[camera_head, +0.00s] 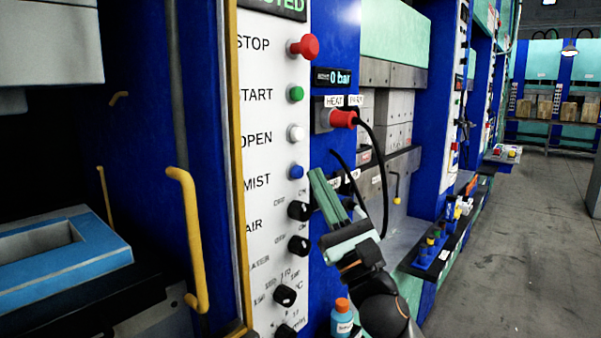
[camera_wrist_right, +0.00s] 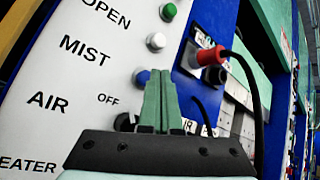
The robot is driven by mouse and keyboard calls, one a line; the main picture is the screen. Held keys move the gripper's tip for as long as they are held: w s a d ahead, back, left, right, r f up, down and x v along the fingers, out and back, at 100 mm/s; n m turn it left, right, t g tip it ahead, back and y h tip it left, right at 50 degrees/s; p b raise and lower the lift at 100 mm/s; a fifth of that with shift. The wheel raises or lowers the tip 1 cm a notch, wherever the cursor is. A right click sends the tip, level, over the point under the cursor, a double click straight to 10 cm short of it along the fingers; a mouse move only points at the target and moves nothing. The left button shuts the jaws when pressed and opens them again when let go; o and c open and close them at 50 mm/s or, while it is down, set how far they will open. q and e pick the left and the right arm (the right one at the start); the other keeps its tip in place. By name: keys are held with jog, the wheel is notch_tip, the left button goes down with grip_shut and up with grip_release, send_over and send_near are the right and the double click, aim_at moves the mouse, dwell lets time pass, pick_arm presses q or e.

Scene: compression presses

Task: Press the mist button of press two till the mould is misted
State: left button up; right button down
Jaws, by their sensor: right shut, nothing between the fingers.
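The blue mist button (camera_head: 296,172) sits beside the label MIST on a white control panel (camera_head: 262,120). In the right wrist view the mist button (camera_wrist_right: 142,77) shows just left of my fingertips. My right gripper (camera_head: 317,178) is shut and empty, its green fingers pointing up at the panel's right edge. In the wrist view the right gripper's tips (camera_wrist_right: 158,76) are close to the button; I cannot tell whether they touch it. A blue-framed mould (camera_head: 90,258) with a grey cavity lies at the left. My left gripper is out of view.
Red stop (camera_head: 304,47), green start (camera_head: 296,93) and white open (camera_head: 296,133) buttons stand above; black knobs (camera_head: 299,245) sit below. A red plug (camera_head: 340,118) with a black cable hangs close to my gripper. A display (camera_head: 290,6) ends in green "TED". A yellow handle (camera_head: 186,235) juts out left.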

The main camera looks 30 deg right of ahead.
jog(key=shift+s, duration=0.1)
jog(key=s, duration=0.1)
jog(key=s+d, duration=0.1)
jog(key=s, duration=0.1)
jog(key=s+d, duration=0.1)
jog(key=shift+s, duration=0.2)
dwell(0.8)
jog(key=w+a+f+m+g+h+p, duration=0.2)
jog(key=f+m+g, duration=0.7)
jog(key=f+m, duration=1.6)
jog(key=s+a+f+m+g+y, duration=0.1)
jog(key=s+a+f+m, duration=0.3)
jog(key=f, duration=0.6)
jog(key=s+a+f+m+g+p, duration=0.1)
jog(key=s+a+f+m+g, duration=0.2)
jog(key=s+f, duration=0.6)
jog(key=s+a+f+m+g+y, duration=0.1)
jog(key=s+a+f+m+g, duration=0.3)
jog(key=f, duration=0.7)
jog(key=s+m, duration=0.2)
jog(key=shift+s+a+m+y+p, duration=0.3)
jog(key=shift+s+m+p, duration=0.1)
